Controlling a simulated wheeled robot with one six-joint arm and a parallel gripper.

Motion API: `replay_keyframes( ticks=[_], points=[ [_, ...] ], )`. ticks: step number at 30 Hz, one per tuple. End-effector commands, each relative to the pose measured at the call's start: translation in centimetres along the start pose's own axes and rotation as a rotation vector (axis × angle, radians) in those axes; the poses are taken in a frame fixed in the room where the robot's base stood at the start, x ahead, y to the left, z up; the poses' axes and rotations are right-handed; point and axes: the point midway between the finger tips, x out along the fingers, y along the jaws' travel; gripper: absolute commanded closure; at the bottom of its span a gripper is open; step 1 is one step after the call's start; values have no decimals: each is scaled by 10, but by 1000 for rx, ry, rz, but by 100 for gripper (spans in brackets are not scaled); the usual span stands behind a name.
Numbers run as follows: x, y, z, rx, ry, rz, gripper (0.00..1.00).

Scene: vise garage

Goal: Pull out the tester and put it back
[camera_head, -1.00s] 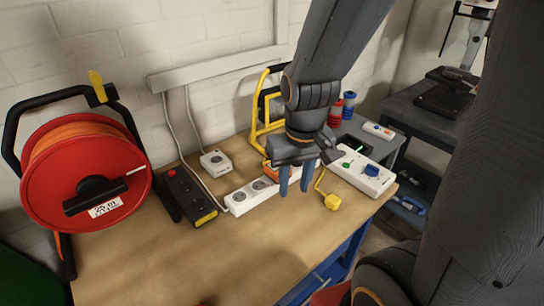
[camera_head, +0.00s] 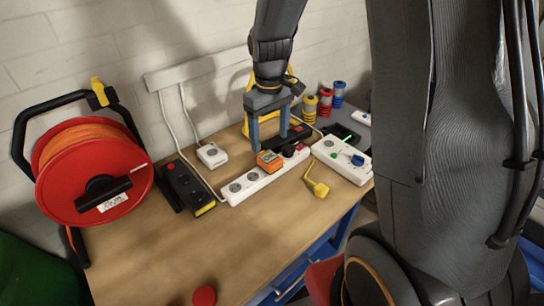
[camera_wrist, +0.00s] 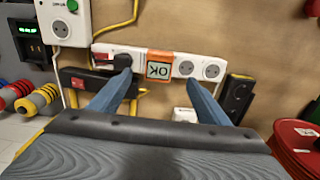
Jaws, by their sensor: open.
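The tester (camera_head: 269,160) is a small orange block seated in a white socket strip (camera_head: 247,189) on the bench. In the wrist view the tester (camera_wrist: 159,57) shows a pale display reading "OK", with sockets on one side and a black plug (camera_wrist: 123,61) on the other. My gripper (camera_head: 269,143) is open and empty, just behind and above the tester in the head view. In the wrist view the blue fingers of my gripper (camera_wrist: 158,79) are spread on either side of the tester's line, and neither clearly touches it.
A black socket strip (camera_head: 188,188) and a red cable reel (camera_head: 75,175) stand left. Several coloured spools stand behind. The bench front (camera_head: 245,230) is mostly clear.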

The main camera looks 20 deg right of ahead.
Motion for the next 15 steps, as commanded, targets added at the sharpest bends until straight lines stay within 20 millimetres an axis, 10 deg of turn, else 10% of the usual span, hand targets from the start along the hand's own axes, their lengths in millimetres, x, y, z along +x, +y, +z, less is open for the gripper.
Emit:
replay_keyframes(
  ticks=[15],
  points=[
    [2, 2, -6, -23, -7, -3, 30]
  ],
)
